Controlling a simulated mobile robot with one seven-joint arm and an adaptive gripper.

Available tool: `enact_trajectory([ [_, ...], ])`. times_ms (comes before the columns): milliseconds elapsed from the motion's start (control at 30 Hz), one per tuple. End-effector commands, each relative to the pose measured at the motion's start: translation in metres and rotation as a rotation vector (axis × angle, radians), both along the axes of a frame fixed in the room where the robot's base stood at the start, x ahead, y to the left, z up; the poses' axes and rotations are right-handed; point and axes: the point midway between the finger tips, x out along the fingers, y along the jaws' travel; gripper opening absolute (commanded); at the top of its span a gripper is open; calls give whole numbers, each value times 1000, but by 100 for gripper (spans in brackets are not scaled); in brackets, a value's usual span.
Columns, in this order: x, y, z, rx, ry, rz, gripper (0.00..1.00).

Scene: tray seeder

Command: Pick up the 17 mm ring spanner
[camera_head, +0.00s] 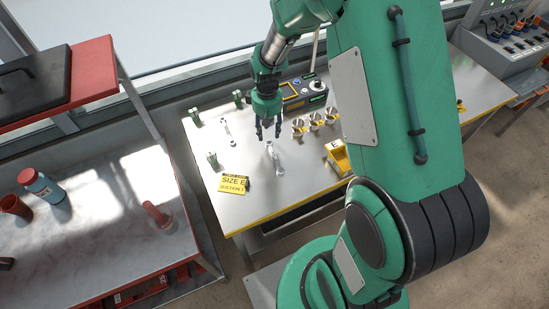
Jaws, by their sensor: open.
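Two small silver tool-like pieces lie on the pale table (300,180). One silver piece (275,160) lies just below my gripper in the picture, and the other silver piece (228,132) lies to its left. Both look long with rounded ends, like spanners, but they are too small to tell which is the 17 mm ring spanner. My gripper (268,134) points down over the table. Its dark fingers are apart and hold nothing visible. I cannot tell its exact height above the table.
A yellow "SIZE E" sign (233,185) lies at the front left. Cylindrical parts (315,119), a yellow bin (337,157) and a control box (303,93) are to the right. A shelf bench (95,190) stands left.

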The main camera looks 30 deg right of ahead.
Motion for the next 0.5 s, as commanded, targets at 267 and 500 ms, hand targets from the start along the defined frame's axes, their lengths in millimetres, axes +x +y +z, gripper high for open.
enact_trajectory([
  [267,0,0,-6,0,-1,0,44],
  [500,0,0,-8,0,0,0,44],
])
